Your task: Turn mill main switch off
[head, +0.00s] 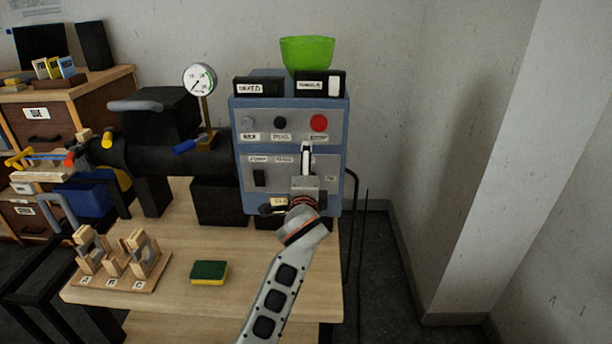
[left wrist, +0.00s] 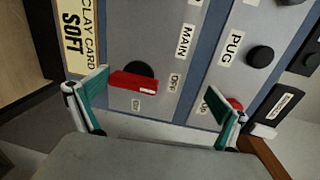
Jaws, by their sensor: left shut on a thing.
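The main switch is a red handle (left wrist: 133,82) on a dark round base in the left wrist view, beside labels that read MAIN and OFF. In the head view my left gripper hides the switch on the blue mill control box (head: 239,150). My left gripper (head: 289,178) is at the panel, its fingers on either side of the red handle in the left wrist view (left wrist: 158,90). The left finger appears to touch the handle. My right gripper is not in view.
A green bowl (head: 307,52) sits on top of the control box. A gauge (head: 200,80) stands to its left. A sponge (head: 209,272) and a wooden rack (head: 118,265) lie on the table. To the right is open floor and a wall.

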